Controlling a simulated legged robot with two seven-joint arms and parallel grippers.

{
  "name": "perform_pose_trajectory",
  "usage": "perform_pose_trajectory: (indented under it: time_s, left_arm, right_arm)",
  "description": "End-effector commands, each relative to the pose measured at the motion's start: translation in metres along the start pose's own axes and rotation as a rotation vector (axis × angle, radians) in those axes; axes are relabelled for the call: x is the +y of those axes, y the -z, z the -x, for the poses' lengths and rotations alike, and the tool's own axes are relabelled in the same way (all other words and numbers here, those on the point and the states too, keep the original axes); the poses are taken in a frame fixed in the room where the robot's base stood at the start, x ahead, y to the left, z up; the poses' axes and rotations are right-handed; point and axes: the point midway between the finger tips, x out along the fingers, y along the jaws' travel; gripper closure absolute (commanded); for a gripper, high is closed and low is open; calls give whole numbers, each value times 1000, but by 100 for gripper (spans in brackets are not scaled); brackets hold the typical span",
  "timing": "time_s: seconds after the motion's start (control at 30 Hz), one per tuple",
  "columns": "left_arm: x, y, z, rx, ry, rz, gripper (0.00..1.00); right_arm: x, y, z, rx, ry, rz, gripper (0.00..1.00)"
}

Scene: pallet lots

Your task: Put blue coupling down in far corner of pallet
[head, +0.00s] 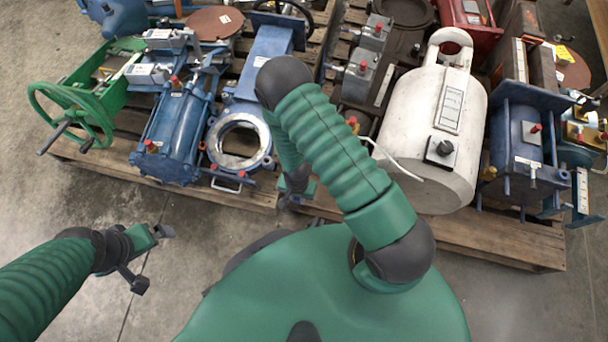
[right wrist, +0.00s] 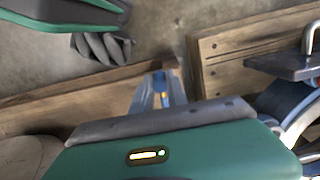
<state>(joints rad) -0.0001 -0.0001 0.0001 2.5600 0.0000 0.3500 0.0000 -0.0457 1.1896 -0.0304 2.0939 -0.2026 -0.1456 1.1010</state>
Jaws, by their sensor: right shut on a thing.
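My right gripper (head: 290,190) hangs by the near edge of the pallets, partly hidden behind my own arm in the head view. In the right wrist view its fingers (right wrist: 160,92) are closed on a small blue coupling (right wrist: 158,78), of which only a little shows, with a yellow-orange bit beside it. I cannot make out the coupling in the head view. The left pallet (head: 115,160) and the right pallet (head: 500,240) are both loaded. My left gripper (head: 152,260) is open and empty over the concrete floor, apart from the pallets.
The left pallet carries a green handwheel (head: 72,115), a blue cylinder unit (head: 170,130) and a blue ringed valve (head: 240,140). The right pallet carries a white tank (head: 425,120) and a blue motor-like unit (head: 520,140). The near floor at left is clear.

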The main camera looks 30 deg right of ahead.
Motion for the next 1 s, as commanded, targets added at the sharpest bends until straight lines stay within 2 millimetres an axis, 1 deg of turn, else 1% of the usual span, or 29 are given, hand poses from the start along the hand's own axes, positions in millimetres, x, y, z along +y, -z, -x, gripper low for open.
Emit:
perform_pose_trajectory:
  time_s: [0.03,0.1,0.27,0.33,0.47,0.53,0.57,0.8,0.83,0.97,1.0]
  left_arm:
    - [0,-2,-8,0,0,0,0]
    - [0,-3,-12,0,0,0,0]
    - [0,-4,-16,0,0,0,0]
    - [0,-5,-21,0,0,0,0]
    - [0,-8,-35,0,0,0,0]
    - [0,-11,-47,0,0,0,0]
    - [0,-12,-49,0,0,0,0]
    - [0,-11,-46,0,0,0,0]
    - [0,-11,-46,0,0,0,0]
    - [0,-11,-46,0,0,0,0]
    - [0,-11,-45,0,0,0,0]
  right_arm:
    - [-1,12,-4,3,3,-4,100]
    - [0,23,-3,2,2,-2,100]
    - [0,37,-1,1,1,1,100]
    - [0,47,-2,3,2,-2,100]
    - [0,76,-4,3,2,-5,100]
    - [0,76,-16,0,-1,2,100]
    - [0,75,-18,0,-1,3,100]
    - [0,75,-14,1,-1,2,100]
    - [0,75,-14,1,-1,2,79]
    - [0,75,-14,1,-1,2,62]
    - [0,75,-14,1,-1,2,60]
